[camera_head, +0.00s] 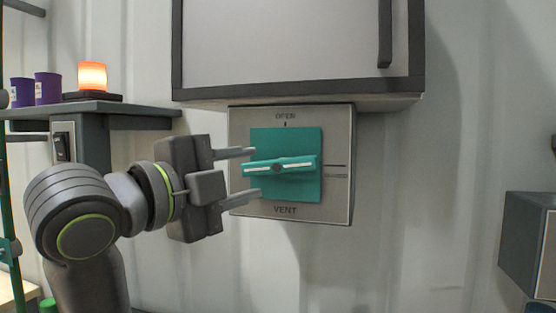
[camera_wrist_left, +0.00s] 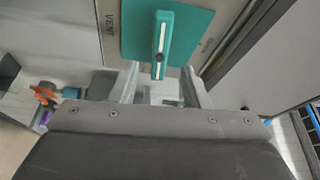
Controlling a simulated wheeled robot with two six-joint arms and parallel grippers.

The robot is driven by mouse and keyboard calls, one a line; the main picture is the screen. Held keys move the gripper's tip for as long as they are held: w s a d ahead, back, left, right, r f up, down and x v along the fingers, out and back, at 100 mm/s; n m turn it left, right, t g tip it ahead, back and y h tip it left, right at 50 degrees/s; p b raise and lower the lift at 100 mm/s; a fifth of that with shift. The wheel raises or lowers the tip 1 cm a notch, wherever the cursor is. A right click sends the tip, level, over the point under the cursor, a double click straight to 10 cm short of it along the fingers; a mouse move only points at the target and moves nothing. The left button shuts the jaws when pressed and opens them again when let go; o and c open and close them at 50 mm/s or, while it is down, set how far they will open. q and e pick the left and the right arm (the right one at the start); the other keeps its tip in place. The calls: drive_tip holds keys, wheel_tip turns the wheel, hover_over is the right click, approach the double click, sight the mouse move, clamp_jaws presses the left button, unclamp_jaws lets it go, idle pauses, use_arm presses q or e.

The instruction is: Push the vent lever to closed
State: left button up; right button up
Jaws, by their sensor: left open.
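The vent lever (camera_head: 300,163) is a teal bar with a white stripe, mounted on a teal square plate (camera_head: 305,192) on a grey box marked OPEN at the top and VENT below. The lever lies nearly level, its right end slightly higher and towards the lines at the box's right side. My left gripper (camera_head: 252,173) is open, its fingers above and below the lever's left end. In the left wrist view the lever (camera_wrist_left: 163,35) runs down between the two fingers (camera_wrist_left: 159,85), with gaps on both sides. My right gripper is not in view.
A grey cabinet (camera_head: 285,45) with a dark frame hangs right above the vent box. A shelf (camera_head: 130,110) at left holds purple cups (camera_head: 47,88) and a glowing orange lamp (camera_head: 92,76). A grey box (camera_head: 528,240) juts in at right. The wall right of the vent box is clear.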

sight(275, 168)
use_arm(q)
drive_tip(key=p+x, duration=0.2)
drive_tip(key=x, duration=0.4)
drive_tip(key=shift+w+d+r, duration=0.1)
drive_tip(key=shift+w+d, duration=0.5)
drive_tip(key=shift+w, duration=0.1)
clamp_jaws()
drive_tip(key=shift+f+m+b, duration=0.25)
drive_tip(key=shift+m+b, duration=0.25)
drive_tip(key=shift+b, duration=0.5)
drive_tip(key=shift+r+m+b, duration=0.1)
drive_tip(key=shift+m+b, duration=0.2)
drive_tip(key=shift+g, duration=0.4)
